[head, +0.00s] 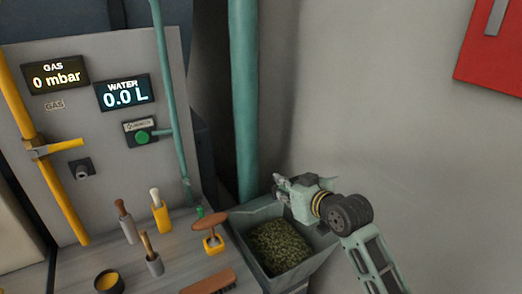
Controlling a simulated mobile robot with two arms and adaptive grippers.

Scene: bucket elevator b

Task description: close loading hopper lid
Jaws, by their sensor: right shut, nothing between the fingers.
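The loading hopper (238,237) is a grey-green open-topped bin at the bottom, right of centre. Green beans or pellets (280,246) show inside it, so its mouth is uncovered. I cannot make out a separate lid. My right gripper (280,185) comes in from the right and is over the back part of the hopper. It is shut and empty, with its fingers pointing left. It hides part of the hopper's back and right rim; I cannot tell whether it touches them. My left gripper is not in view.
A thick teal pipe (243,100) rises behind the hopper. Left of the hopper, a grey worktop holds wooden-handled tools, a tamper (210,228), a brush (210,284) and a small cup (108,283). A panel carries gas (56,76) and water (124,93) displays. The right wall is bare below a red panel (492,50).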

